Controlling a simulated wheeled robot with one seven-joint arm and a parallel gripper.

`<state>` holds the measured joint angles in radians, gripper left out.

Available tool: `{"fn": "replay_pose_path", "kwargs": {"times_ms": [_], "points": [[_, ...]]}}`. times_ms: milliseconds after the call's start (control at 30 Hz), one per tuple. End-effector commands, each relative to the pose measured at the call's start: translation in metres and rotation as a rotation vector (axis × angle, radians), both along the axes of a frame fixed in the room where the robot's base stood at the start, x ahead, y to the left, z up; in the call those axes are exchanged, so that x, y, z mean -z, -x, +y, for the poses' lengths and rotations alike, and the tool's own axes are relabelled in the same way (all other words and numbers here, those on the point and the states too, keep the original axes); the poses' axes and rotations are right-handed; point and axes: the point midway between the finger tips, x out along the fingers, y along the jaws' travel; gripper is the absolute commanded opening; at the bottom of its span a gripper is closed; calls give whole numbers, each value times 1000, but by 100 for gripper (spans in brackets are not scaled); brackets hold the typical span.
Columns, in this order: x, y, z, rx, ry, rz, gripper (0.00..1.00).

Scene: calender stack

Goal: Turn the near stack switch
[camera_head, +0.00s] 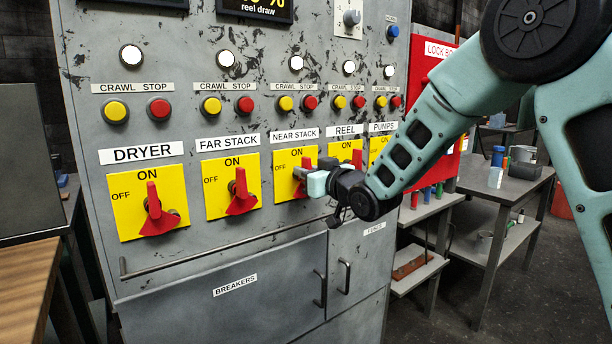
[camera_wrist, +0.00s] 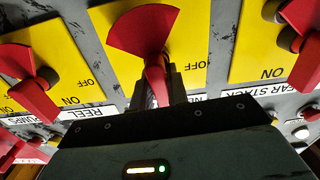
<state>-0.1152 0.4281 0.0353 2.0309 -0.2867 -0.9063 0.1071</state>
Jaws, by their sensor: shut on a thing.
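The near stack switch (camera_head: 300,190) is a red handle on a yellow plate marked ON at the top and OFF at the left, under the NEAR STACK label (camera_head: 295,134). Its narrow end points up toward ON and its wide end is below. My gripper (camera_head: 306,178) reaches it from the right and is shut on the handle. In the wrist view, which is upside down, the red handle (camera_wrist: 145,28) shows its wide end at the top. Its narrow part runs down between the dark fingers of my gripper (camera_wrist: 159,84). The ON mark is hidden there.
The far stack switch (camera_head: 241,192) and dryer switch (camera_head: 154,211) are to the left. The reel switch (camera_head: 357,157) is close to the right, partly behind my gripper. A grey handrail (camera_head: 220,250) runs below. A red lock box (camera_head: 440,75) and side table (camera_head: 505,180) stand at the right.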

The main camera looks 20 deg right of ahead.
Motion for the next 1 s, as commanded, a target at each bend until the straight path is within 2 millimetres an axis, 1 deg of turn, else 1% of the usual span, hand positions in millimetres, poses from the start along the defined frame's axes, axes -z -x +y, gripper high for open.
{"fn": "replay_pose_path", "kwargs": {"times_ms": [33,233,700,733,800,1000], "points": [[3,0,-1,1,-14,12,0],[3,0,-1,0,-57,29,0],[3,0,-1,0,-67,34,0],[3,0,-1,0,-67,34,21],[3,0,-1,0,-67,32,38],[1,0,-1,0,-68,30,38]]}}
